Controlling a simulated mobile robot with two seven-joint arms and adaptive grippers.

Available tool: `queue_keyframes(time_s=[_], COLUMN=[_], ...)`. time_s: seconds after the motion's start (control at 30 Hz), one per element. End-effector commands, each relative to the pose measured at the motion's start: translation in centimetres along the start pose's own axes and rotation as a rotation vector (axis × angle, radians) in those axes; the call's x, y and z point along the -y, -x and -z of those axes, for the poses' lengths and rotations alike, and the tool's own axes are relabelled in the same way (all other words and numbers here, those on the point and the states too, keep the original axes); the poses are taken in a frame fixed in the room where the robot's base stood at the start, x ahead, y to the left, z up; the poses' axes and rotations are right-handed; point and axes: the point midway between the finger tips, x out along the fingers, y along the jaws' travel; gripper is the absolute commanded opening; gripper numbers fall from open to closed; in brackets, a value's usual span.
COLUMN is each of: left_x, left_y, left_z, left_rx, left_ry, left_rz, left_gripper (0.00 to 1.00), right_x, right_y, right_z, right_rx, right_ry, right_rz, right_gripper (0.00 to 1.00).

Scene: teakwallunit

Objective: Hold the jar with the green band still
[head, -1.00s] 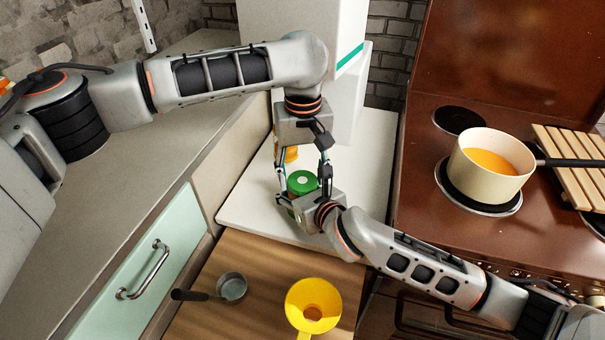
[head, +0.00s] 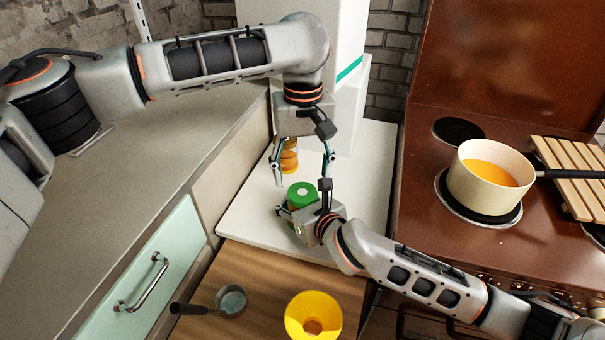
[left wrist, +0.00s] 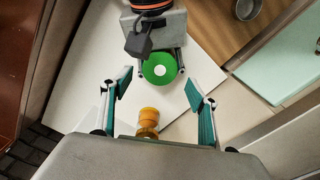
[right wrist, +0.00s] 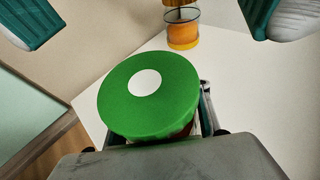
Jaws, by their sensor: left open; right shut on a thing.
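The jar with the green band (head: 302,194) stands on the white worktop, its green top with a white dot facing up. My right gripper (head: 304,206) is shut on it from the front. In the right wrist view the green top (right wrist: 150,95) fills the middle and hides most of the jar's body. My left gripper (head: 303,176) points down, open and empty, just above and behind the jar. In the left wrist view the green top (left wrist: 160,69) shows beyond the open fingers, apart from them.
An orange jar (head: 289,160) stands behind the green one, close to my left fingers. A white cabinet (head: 345,100) rises behind. The hob with a cream pot (head: 480,190) is at right.

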Motion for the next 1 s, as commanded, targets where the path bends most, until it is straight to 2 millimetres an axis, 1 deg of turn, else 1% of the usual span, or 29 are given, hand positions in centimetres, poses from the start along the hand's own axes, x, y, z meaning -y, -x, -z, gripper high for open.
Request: queue_keyframes(time_s=[0.17, 0.4, 0.5, 0.83, 0.93, 1.0], left_x=[0.0, 0.0, 0.0, 0.0, 0.0, 0.0], left_y=[0.4, 3.1, 3.5, 3.4, 2.7, 1.9], left_z=[0.0, 0.1, 0.0, 0.0, 0.0, 0.0], left_rx=[-0.001, -0.002, 0.001, 0.003, 0.004, 0.004], left_ry=[0.022, 0.235, 0.279, 0.284, 0.283, 0.283], left_rz=[0.0, 0.0, 0.0, 0.0, 0.001, 0.001], left_gripper=[0.58, 0.58, 0.58, 0.58, 0.58, 0.58], right_x=[0.0, 0.0, 0.0, 0.0, 0.0, 0.0], right_y=[0.0, 0.0, 0.0, 0.0, 0.0, 0.0], right_z=[-0.2, -0.2, -0.2, -0.2, -0.2, -0.2], right_rx=[0.004, 0.004, 0.004, 0.004, 0.004, 0.003], right_ry=[0.001, 0.001, 0.001, 0.001, 0.001, 0.001], right_rz=[0.0, 0.0, 0.0, 0.0, 0.0, 0.0], right_gripper=[0.0, 0.0, 0.0, 0.0, 0.0, 0.0])
